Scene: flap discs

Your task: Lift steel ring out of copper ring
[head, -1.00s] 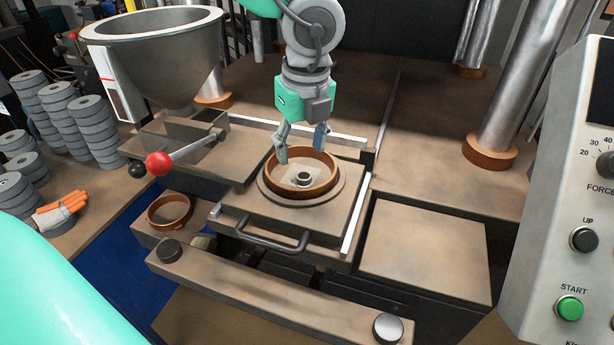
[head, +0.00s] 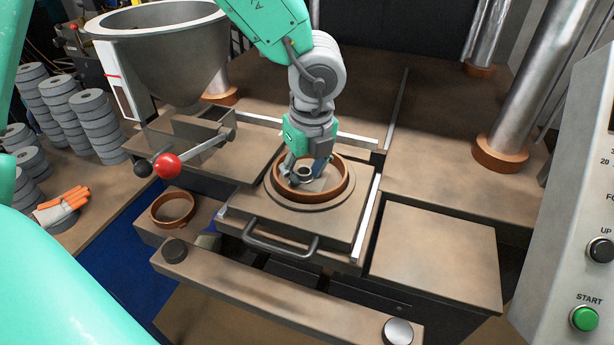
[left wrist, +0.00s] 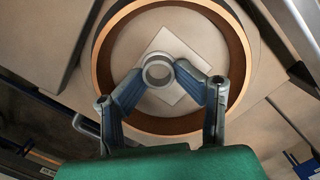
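The steel ring (head: 304,174) is a small grey ring inside the larger copper ring (head: 342,182), on the press's round plate. In the left wrist view the steel ring (left wrist: 158,71) shows over a pale diamond-shaped patch, with the copper ring (left wrist: 241,70) around it. My left gripper (head: 305,171) reaches down inside the copper ring. Its two fingertips (left wrist: 159,72) meet the steel ring from opposite sides and look shut on it. I see no clear gap between the steel ring and the plate. My right gripper is not in view.
A second copper ring (head: 172,209) lies on the ledge at left. A grey hopper (head: 165,55) and a red-knobbed lever (head: 167,166) stand left of the plate. A handle (head: 280,248) is in front. Disc stacks (head: 95,118) and a control panel (head: 570,240) flank the press.

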